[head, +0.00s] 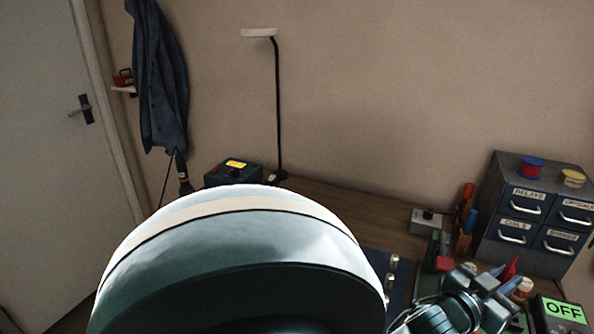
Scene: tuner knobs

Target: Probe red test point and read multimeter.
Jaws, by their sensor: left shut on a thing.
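My left gripper (486,288) is at the lower right, over the right part of the bench. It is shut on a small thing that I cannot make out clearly. A red pointed piece (512,266) and a blue pointed piece (510,287) show right beside its fingers; I cannot tell whether either is held. The multimeter (562,313) is at the bottom right corner, with a green display reading OFF. I cannot pick out the red test point. My right gripper is not in view.
My own large rounded link hides the lower middle. A dark panel with silver knobs (391,271) shows beside it. A grey drawer cabinet (537,212) stands at the back right. A lamp (277,110) and a dark box (233,174) stand at the back left. Bare bench (345,207) lies between.

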